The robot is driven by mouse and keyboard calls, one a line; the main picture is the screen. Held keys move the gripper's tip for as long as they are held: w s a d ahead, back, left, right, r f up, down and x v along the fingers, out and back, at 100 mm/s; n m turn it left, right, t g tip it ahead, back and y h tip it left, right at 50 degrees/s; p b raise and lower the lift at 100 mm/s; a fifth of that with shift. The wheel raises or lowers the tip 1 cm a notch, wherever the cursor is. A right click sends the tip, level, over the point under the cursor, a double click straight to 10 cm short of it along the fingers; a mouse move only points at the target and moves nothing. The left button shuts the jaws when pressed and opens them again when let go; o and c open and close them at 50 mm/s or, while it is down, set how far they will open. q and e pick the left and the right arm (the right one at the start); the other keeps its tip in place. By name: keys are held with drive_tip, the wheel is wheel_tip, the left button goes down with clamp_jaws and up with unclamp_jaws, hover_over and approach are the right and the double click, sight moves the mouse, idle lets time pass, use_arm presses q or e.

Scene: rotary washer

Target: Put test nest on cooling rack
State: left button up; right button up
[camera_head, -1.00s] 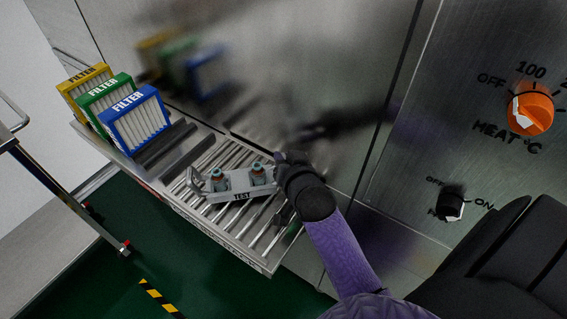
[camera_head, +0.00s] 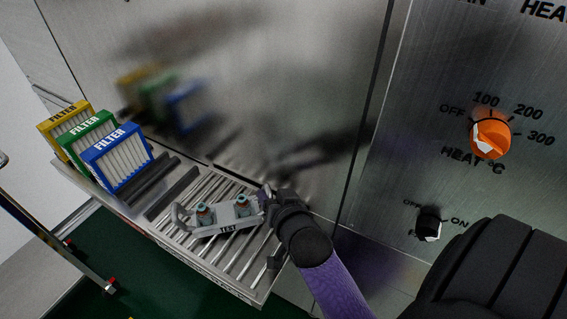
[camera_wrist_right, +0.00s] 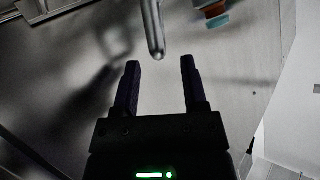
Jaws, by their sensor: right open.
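The test nest (camera_head: 222,217) is a grey metal holder marked TEST with two teal-and-brown vials and raised end handles. It lies on the slatted metal cooling rack (camera_head: 238,265). My right gripper (camera_head: 267,194) is at the nest's right end. In the right wrist view its two fingers (camera_wrist_right: 160,65) are open, with a metal rod (camera_wrist_right: 153,28), probably the nest's handle, ending near the gap between the fingertips. A vial (camera_wrist_right: 213,14) shows beyond it. The gripper hides part of the nest's right end. My left gripper is not in view.
Yellow (camera_head: 66,118), green (camera_head: 92,135) and blue (camera_head: 118,158) filters stand at the rack's left end. Behind the rack is a steel wall with an orange heat knob (camera_head: 490,135) and a black switch (camera_head: 429,224). Bare rack bars lie in front of the nest.

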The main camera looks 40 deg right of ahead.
drive_tip(key=p+v, duration=0.1)
drive_tip(key=v, duration=0.7)
drive_tip(key=shift+a+r, duration=0.1)
